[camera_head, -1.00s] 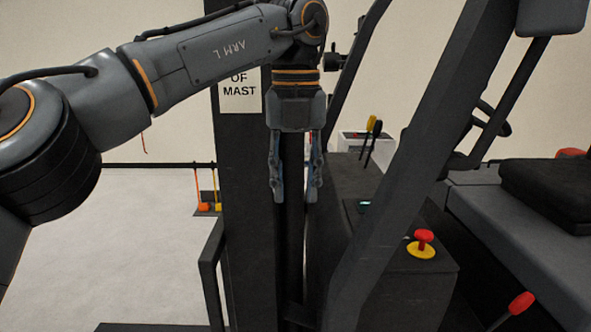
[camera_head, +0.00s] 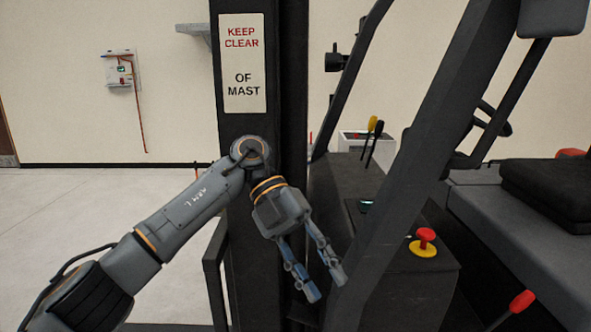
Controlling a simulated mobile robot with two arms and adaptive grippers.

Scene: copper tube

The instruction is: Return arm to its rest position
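My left arm comes in from the lower left of the head view. Its gripper (camera_head: 326,287) hangs in front of the dark mast, pointing down and to the right. The two fingers are apart with nothing between them, so it is open and empty. My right arm and its gripper do not show in this view.
A black forklift mast (camera_head: 262,140) with a "KEEP CLEAR OF MAST" sign (camera_head: 243,64) stands behind my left arm. To the right are a slanted black post (camera_head: 425,130), a red stop button (camera_head: 425,237) and a seat (camera_head: 545,190). Bare floor (camera_head: 90,215) lies to the left.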

